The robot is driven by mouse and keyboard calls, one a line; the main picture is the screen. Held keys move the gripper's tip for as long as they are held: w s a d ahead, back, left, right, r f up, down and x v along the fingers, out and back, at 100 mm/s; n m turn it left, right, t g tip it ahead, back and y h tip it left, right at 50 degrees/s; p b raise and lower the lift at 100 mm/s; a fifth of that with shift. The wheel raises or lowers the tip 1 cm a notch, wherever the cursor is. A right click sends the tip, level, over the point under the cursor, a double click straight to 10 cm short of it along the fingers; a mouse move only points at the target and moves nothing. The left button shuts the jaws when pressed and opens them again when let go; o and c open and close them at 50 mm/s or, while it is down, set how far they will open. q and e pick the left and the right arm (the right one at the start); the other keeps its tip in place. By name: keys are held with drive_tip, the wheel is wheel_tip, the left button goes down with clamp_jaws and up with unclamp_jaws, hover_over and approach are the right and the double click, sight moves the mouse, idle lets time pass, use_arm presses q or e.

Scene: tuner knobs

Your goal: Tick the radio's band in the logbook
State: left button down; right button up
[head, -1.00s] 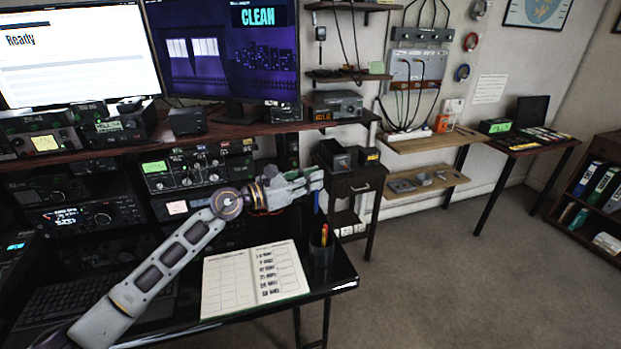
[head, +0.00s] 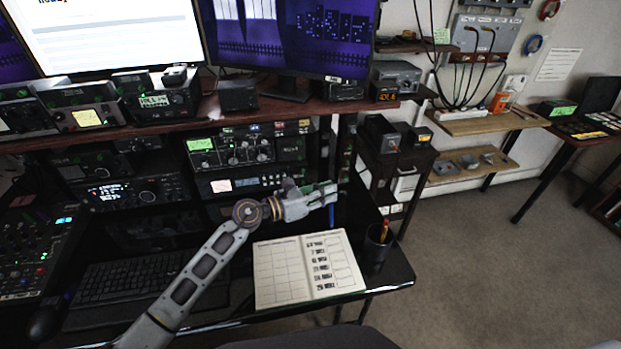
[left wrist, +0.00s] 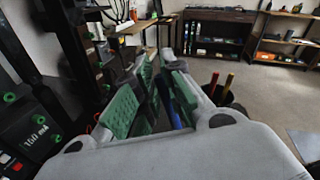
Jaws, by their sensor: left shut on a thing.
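The open logbook (head: 283,278) lies on the desk in the head view, with a ruled left page and a right page of short handwritten lines too small to read. My left gripper (head: 328,194) is shut on a blue pen (head: 331,214), held roughly upright above the logbook's far right corner. In the left wrist view the blue pen (left wrist: 170,100) shows between the green finger pads. The radio (head: 232,151) with a lit green display stands on the rack behind the logbook; its display text is unreadable. My right gripper is not in view.
A dark pen cup (head: 375,247) with red and yellow pens stands right of the logbook near the desk's edge. A keyboard (head: 130,283) lies to the left. More radios fill the shelves behind. A small cabinet (head: 402,168) stands beyond the desk.

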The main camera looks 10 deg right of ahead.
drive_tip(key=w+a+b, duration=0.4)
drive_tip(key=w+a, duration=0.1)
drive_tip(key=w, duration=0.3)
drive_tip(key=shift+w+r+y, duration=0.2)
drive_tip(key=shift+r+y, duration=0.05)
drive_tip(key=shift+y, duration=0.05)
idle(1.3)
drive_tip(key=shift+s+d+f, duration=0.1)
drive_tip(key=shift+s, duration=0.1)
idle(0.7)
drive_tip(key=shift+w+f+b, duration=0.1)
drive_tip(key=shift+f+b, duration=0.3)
drive_tip(key=shift+b, duration=0.1)
idle(1.3)
